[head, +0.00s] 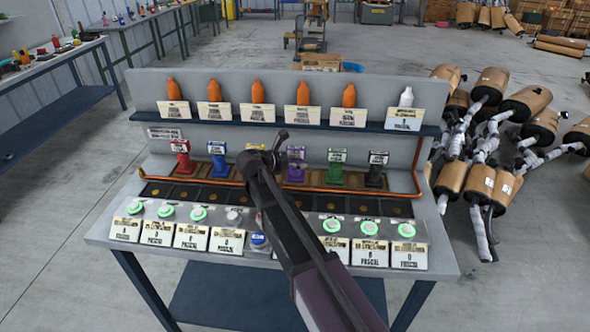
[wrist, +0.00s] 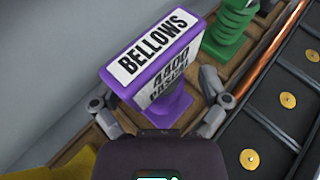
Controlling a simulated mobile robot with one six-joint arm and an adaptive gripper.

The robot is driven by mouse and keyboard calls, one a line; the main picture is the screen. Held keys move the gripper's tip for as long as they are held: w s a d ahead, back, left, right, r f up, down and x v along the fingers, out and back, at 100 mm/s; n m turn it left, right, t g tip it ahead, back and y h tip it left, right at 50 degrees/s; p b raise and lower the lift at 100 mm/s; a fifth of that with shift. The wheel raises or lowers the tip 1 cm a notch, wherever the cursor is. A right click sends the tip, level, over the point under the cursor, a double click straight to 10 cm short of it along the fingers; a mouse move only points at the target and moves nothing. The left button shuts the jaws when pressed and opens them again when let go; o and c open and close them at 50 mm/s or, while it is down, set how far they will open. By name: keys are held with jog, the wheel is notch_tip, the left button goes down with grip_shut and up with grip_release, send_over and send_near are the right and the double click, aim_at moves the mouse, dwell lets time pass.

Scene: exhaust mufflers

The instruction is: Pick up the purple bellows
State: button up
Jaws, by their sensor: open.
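The purple bellows (head: 296,158) stands upright in the row of bellows on the workbench, partly hidden by my arm in the head view. In the wrist view the purple bellows (wrist: 158,72) fills the middle, with a white label on top reading BELLOWS and another on its side. My gripper (head: 268,156) is over the row, next to the purple bellows. In the wrist view my gripper (wrist: 157,98) is open, one finger to the left and one to the right of the purple bellows. Whether either finger touches it I cannot tell.
The green bellows (head: 335,166) stands just right of the purple one; the yellow bellows (head: 255,148) is on its other side. A copper pipe (wrist: 268,58) runs along the row. Orange bottles (head: 257,92) stand on the shelf behind. Mufflers (head: 482,180) are piled right of the bench.

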grip_shut()
jog(key=shift+r, duration=0.1)
dwell(0.7)
notch_tip(320, 180, up, 28)
jog(key=p, duration=2.8)
